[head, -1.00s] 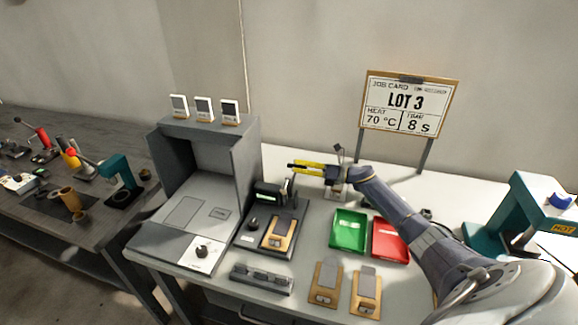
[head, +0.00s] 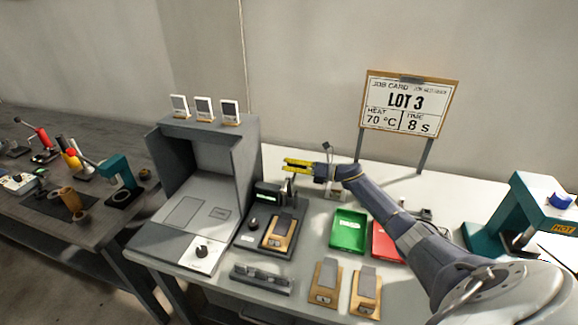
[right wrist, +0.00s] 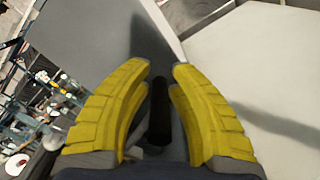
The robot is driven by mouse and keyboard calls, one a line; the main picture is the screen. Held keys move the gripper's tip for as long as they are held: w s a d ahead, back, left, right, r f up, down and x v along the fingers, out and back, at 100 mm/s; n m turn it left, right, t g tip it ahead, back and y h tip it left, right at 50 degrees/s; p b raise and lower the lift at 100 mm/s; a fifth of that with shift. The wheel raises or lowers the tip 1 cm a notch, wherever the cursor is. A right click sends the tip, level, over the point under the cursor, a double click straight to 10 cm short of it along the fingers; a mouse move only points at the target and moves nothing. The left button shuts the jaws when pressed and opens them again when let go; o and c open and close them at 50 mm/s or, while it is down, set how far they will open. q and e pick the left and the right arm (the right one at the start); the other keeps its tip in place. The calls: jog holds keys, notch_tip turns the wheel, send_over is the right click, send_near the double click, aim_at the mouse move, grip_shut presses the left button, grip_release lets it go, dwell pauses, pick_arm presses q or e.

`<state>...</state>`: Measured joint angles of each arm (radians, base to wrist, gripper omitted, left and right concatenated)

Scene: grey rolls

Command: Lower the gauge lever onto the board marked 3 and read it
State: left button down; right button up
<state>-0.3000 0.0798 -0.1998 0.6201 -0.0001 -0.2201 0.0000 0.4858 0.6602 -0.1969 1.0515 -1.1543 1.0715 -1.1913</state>
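The gauge (head: 264,247) is a dark base with a small green-lit display box (head: 268,194) at its back. A tan board with a grey top (head: 279,231) lies on it; its mark is too small to read. My right gripper (head: 284,162), with yellow fingers, is above and behind the display box, near an upright metal post. In the right wrist view a dark cylinder (right wrist: 158,112), apparently the lever's grip, lies between its parted fingers (right wrist: 163,66); a narrow gap shows beside it. My left gripper is out of view.
Two more boards (head: 325,282) (head: 366,290) lie at the front, right of a dark slotted rack (head: 262,279). A green tray (head: 348,231) and a red tray (head: 385,243) sit beneath my right arm. A grey booth (head: 165,238) stands left; the job card (head: 408,103) reads LOT 3.

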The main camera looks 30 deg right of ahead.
grip_shut()
jog(key=shift+r, duration=0.1)
